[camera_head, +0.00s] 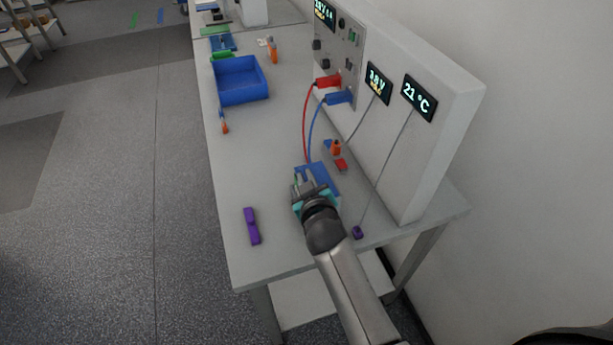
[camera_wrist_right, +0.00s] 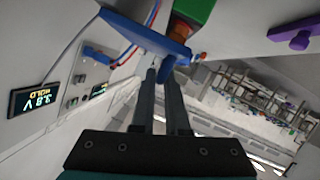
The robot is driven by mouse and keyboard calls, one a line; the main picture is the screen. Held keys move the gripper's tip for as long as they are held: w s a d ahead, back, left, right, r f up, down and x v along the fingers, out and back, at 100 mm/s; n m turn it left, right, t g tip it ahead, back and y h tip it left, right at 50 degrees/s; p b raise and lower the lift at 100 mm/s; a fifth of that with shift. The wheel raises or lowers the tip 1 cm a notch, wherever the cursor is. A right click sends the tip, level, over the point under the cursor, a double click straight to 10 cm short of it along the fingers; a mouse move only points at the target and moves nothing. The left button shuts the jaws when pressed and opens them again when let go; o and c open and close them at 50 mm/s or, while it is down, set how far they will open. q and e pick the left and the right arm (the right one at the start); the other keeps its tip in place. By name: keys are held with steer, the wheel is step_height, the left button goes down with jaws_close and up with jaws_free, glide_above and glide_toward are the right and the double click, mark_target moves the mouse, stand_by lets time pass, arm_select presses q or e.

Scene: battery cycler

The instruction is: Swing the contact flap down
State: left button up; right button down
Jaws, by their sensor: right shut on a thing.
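A blue fixture (camera_head: 324,178) stands on the bench in front of the white cycler cabinet. My right gripper (camera_head: 305,183) is over its near left side in the head view and hides part of it. A green part (camera_wrist_right: 192,10) sits just beyond the blue part. How far the flap is tilted cannot be told. My left gripper is not in view.
Red (camera_head: 326,82) and blue (camera_head: 340,97) plugs have leads running down to the fixture. A purple piece (camera_head: 251,226) lies at the bench's left edge; a small purple piece (camera_head: 357,232) is to the right. A blue bin (camera_head: 239,80) stands farther back.

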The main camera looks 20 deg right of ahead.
steer(key=shift+s+a+f, duration=0.1)
steer(key=shift+f, duration=0.15)
stand_by(0.3)
steer(key=c, duration=0.9)
jaws_free()
steer(key=shift+r, duration=0.1)
steer(key=shift+p+v, duration=0.3)
steer(key=shift+v, duration=3.4)
